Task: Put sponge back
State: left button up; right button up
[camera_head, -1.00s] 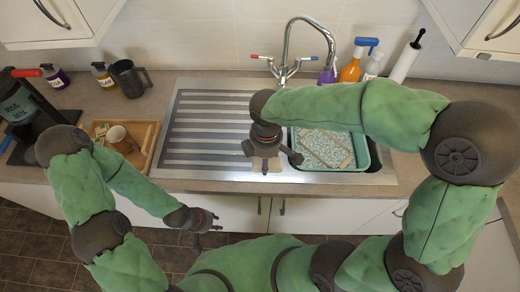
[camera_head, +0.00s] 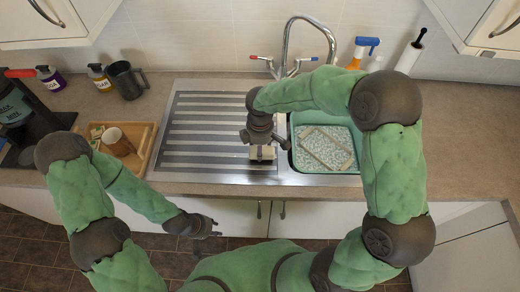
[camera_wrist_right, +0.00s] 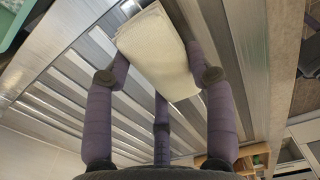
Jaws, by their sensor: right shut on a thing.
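The pale cream sponge (camera_wrist_right: 160,50) is a block between the fingers of my right gripper (camera_wrist_right: 160,75) in the right wrist view. In the head view my right gripper (camera_head: 262,145) is above the right end of the ribbed drainboard (camera_head: 205,130), left of the green tub, and shut on the sponge (camera_head: 263,153). I cannot tell whether the sponge touches the metal below. My left gripper (camera_head: 207,228) hangs in front of the counter edge, away from the sponge. Its finger opening is unclear.
A green tub (camera_head: 325,170) with a speckled inside sits in the sink bowl. The tap (camera_head: 298,45) rises behind. A wooden tray (camera_head: 144,145) with a mug (camera_head: 117,141) stands left of the drainboard.

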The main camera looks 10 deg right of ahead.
jog(key=shift+f, duration=0.55)
jog(key=shift+f, duration=0.1)
jog(key=o, duration=1)
notch_tip(320, 180, up, 12)
jog(key=shift+r+p, duration=0.15)
jog(key=shift+p, duration=1.05)
